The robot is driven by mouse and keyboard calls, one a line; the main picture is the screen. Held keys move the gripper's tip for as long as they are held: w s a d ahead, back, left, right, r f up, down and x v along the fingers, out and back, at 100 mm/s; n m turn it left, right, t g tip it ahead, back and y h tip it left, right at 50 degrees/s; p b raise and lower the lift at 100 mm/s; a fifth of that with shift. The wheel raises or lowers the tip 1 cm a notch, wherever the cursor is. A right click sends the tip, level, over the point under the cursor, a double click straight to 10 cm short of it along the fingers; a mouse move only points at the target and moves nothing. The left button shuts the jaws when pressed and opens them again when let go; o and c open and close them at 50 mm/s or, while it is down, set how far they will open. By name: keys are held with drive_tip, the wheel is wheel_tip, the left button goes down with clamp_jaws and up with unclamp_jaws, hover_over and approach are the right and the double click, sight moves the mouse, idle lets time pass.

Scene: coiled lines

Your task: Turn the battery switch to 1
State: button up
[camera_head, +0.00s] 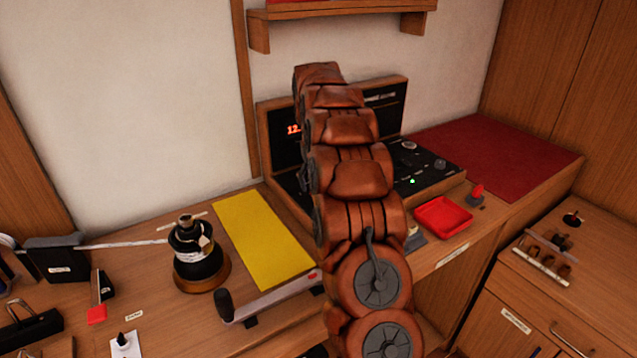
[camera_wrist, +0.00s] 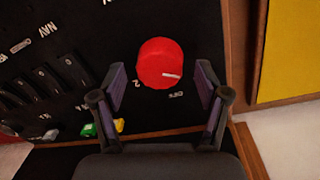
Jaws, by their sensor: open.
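The battery switch looks to be the round red knob (camera_wrist: 160,60) on the black panel (camera_wrist: 95,35) in the wrist view. A white pointer mark on it points to the picture's right. A "2" shows at its lower left and what looks like "OFF" below it; no "1" is readable. My gripper (camera_wrist: 161,76) is open, one finger on each side of the knob's lower part, with gaps visible; I cannot tell its height above the panel. In the head view my arm covers much of the panel (camera_head: 420,168), and the knob and gripper are hidden.
Dark rocker switches (camera_wrist: 45,85) and small green (camera_wrist: 89,130) and yellow parts are left of the knob. A wooden frame edges the panel. The head view shows a yellow mat (camera_head: 262,240), black winch (camera_head: 198,255), crank handle (camera_head: 270,300) and red tray (camera_head: 443,217).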

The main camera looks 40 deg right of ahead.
drive_tip(key=r, duration=0.6)
drive_tip(key=shift+w+a+r, duration=0.1)
drive_tip(key=shift+a+r, duration=0.1)
drive_tip(key=shift+r, duration=0.25)
drive_tip(key=shift+a+r, duration=0.1)
drive_tip(key=shift+a, duration=0.2)
drive_tip(key=s+a+r+n, duration=0.3)
drive_tip(key=s+a, duration=1.5)
drive_tip(key=a, duration=0.2)
drive_tip(key=s+a+f, duration=0.2)
drive_tip(key=s, duration=0.6)
drive_tip(key=s+a+f+g, duration=0.1)
drive_tip(key=s+a+f, duration=0.2)
drive_tip(key=s, duration=0.4)
drive_tip(key=s+a+f+n, duration=0.1)
drive_tip(key=s+a+f, duration=0.1)
drive_tip(key=s, duration=0.6)
drive_tip(key=shift+s+a+f+g+y, duration=0.3)
drive_tip(key=shift+a+f, duration=0.1)
drive_tip(key=shift+f, duration=0.2)
